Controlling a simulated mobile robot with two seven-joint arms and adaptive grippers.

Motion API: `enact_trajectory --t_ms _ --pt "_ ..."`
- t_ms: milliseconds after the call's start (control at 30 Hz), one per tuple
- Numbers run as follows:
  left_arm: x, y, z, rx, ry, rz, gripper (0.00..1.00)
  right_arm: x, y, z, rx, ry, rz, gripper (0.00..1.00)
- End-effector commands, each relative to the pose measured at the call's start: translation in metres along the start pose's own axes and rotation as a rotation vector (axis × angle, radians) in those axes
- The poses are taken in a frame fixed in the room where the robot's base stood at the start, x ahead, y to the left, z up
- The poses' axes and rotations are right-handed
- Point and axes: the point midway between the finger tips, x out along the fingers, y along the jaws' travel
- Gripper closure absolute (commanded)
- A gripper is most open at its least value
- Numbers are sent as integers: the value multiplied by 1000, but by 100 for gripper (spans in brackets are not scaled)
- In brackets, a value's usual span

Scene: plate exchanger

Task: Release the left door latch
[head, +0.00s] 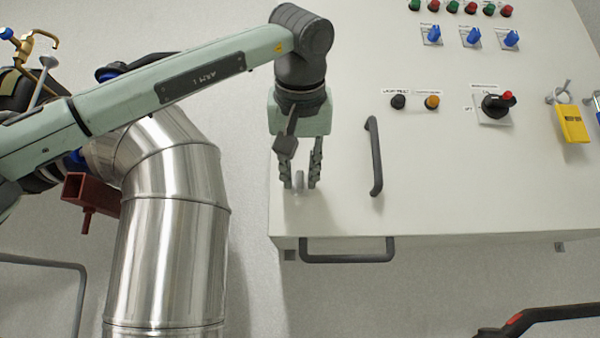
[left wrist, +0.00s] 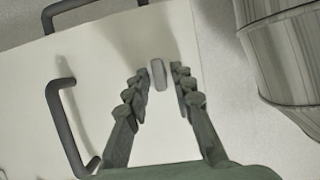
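The left door latch, a small light-grey tab (head: 299,181), sits on the cabinet door near its left lower corner. It also shows in the left wrist view (left wrist: 158,75), upright in that picture. My left gripper (head: 301,180) points at the door with one finger on each side of the latch. In the left wrist view the fingertips (left wrist: 157,80) are apart, with a narrow gap to the latch on both sides, so the gripper looks open around it. Whether the fingertips touch the door I cannot tell.
A dark vertical door handle (head: 374,157) stands just right of the gripper. Another handle (head: 347,256) runs along the lower edge. Knobs, buttons and a yellow padlock (head: 573,124) are farther right. A large metal pipe (head: 170,250) stands at left, below my left arm.

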Motion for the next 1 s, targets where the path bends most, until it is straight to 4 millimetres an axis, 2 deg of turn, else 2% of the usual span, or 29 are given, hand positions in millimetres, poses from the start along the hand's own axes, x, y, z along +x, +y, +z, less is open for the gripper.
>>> enact_trajectory --t_ms 33,133,167,667,1000 --pt "0 0 0 0 0 0 86 0 0 0 0 0 0 60" --pt "0 0 0 0 0 0 99 0 0 0 0 0 0 60" --pt "0 0 0 0 0 0 100 0 0 0 0 0 0 60" --pt "0 0 0 -62 -1 27 100 1 0 0 0 2 -1 60" --pt "1 -4 1 -302 -2 127 100 11 -2 5 0 -10 -6 60"
